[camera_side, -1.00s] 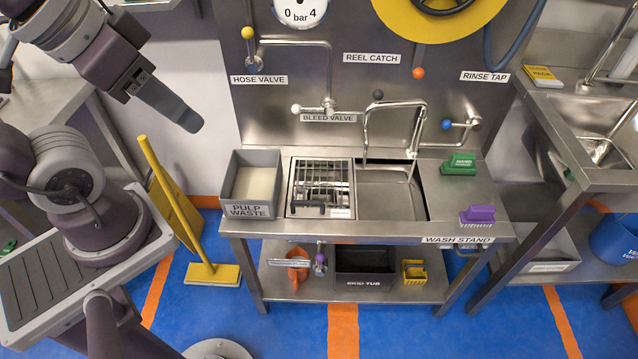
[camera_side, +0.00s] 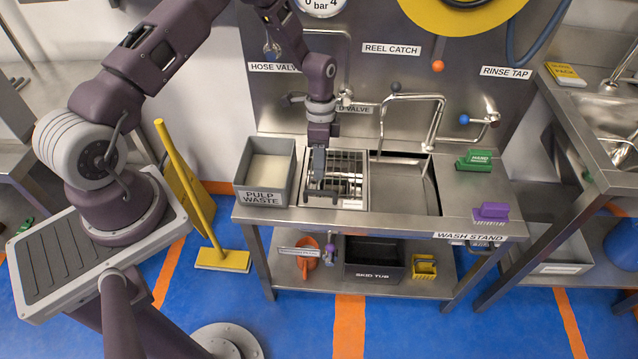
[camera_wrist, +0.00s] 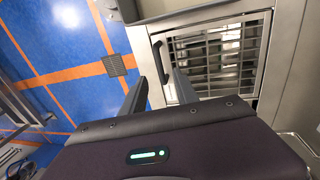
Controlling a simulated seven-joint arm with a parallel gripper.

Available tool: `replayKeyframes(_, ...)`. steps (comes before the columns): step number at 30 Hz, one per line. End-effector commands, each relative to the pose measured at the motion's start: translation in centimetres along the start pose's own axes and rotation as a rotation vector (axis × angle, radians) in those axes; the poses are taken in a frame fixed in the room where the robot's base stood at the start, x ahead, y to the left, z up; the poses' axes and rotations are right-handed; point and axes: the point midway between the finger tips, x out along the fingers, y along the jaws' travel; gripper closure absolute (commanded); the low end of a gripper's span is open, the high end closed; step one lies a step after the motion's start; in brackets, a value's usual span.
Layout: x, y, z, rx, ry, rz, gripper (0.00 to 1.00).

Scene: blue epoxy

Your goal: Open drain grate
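The drain grate (camera_side: 347,178) is a barred metal panel in a square frame, in the left part of the wash stand top. It lies flat; it also shows in the wrist view (camera_wrist: 222,62). Its dark bar handle (camera_wrist: 160,62) is at one edge of the grate. My gripper (camera_side: 318,172) points down over the left side of the grate in the side view. In the wrist view its two fingers (camera_wrist: 159,80) are apart, with the handle lying between and just beyond their tips. I cannot tell whether they touch it.
The pulp waste bin (camera_side: 265,170) stands just left of the grate. A sink basin with a bent tap (camera_side: 438,120) is on the right. A green hand brush (camera_side: 475,161) and a purple brush (camera_side: 491,212) lie further right. A skid tub (camera_side: 375,255) is below.

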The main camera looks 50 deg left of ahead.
Motion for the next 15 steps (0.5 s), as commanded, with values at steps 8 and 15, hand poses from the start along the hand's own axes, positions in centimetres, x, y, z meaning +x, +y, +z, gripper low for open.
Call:
replayKeyframes(8, 5.2, 0.1, 0.1, 0.000, -0.003, 0.004, 0.64)
replayKeyframes(15, 6.8, 0.1, 0.0, 0.000, -0.001, 0.001, 0.64)
